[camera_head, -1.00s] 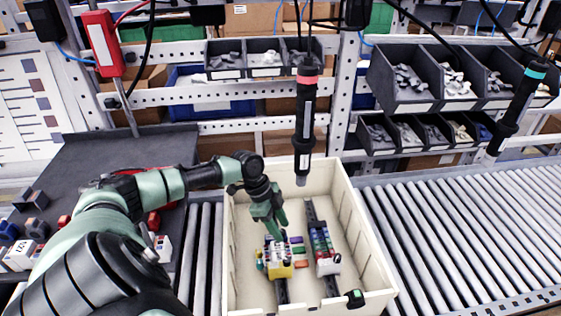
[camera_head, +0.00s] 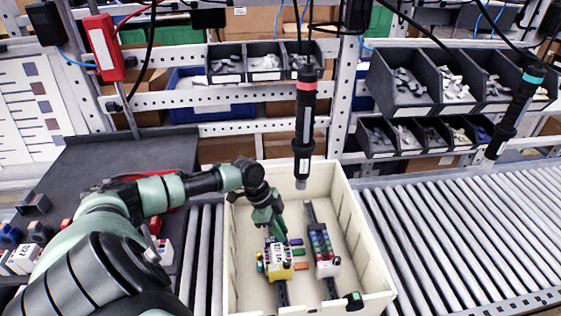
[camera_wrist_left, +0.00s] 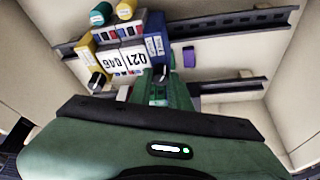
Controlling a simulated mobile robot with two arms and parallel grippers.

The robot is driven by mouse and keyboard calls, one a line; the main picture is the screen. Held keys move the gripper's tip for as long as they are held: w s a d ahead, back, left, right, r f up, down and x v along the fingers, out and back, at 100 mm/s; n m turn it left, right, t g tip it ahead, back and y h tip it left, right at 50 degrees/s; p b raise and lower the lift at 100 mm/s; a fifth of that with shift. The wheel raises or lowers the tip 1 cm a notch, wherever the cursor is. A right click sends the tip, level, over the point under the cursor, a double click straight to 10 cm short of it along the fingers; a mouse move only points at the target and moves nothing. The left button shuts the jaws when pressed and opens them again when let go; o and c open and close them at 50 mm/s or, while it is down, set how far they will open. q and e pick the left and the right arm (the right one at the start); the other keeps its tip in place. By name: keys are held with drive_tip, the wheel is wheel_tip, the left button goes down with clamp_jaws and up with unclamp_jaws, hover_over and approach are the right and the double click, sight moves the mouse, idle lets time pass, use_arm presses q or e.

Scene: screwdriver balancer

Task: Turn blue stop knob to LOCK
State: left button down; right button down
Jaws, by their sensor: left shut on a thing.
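My left gripper (camera_head: 278,233) reaches down into the cream box over the left-hand row of modules. It also shows in the left wrist view (camera_wrist_left: 160,82), its fingers close together at the blue stop module (camera_wrist_left: 156,36). The fingers are shut on the blue stop knob, which they hide, so its pointer and the LOCK mark cannot be read. Left of the blue module stand white labelled modules (camera_wrist_left: 122,58) and a yellow module (camera_wrist_left: 86,50); in the head view the yellow-and-white block (camera_head: 279,262) sits on its rail. My right gripper is not in view.
The box (camera_head: 232,285) has upright walls around the work. A second module row (camera_head: 321,245) stands close on the right. A black screwdriver (camera_head: 304,125) hangs above the box's back edge. Roller conveyor (camera_head: 460,235) lies to the right.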

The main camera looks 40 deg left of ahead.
use_arm(q)
drive_tip(key=n+p, duration=0.2)
drive_tip(key=n+t+y+p, duration=0.1)
drive_tip(key=n+p, duration=0.2)
drive_tip(key=p, duration=0.2)
drive_tip(key=shift+s+d+r+n+t+y, duration=0.15)
drive_tip(key=shift+r+n+t+y, duration=0.15)
drive_tip(key=shift+n, duration=0.1)
drive_tip(key=shift+f+n+y+p, duration=0.15)
drive_tip(key=shift+n+y+p, duration=0.15)
drive_tip(key=shift+n+p, duration=0.55)
drive_tip(key=n+y, duration=0.1)
drive_tip(key=n, duration=0.2)
drive_tip(key=shift+d+f+t, duration=0.1)
drive_tip(key=shift+f+t, duration=0.05)
drive_tip(key=shift+t, duration=0.25)
drive_tip(key=n+y, duration=0.1)
drive_tip(key=n, duration=0.2)
drive_tip(key=n+y, duration=0.1)
drive_tip(key=n, duration=0.2)
drive_tip(key=shift+d+g, duration=0.1)
drive_tip(key=shift+g, duration=0.2)
drive_tip(key=shift+n+y, duration=0.3)
drive_tip(key=shift+n, duration=0.05)
drive_tip(key=c, duration=1.3)
unclamp_jaws()
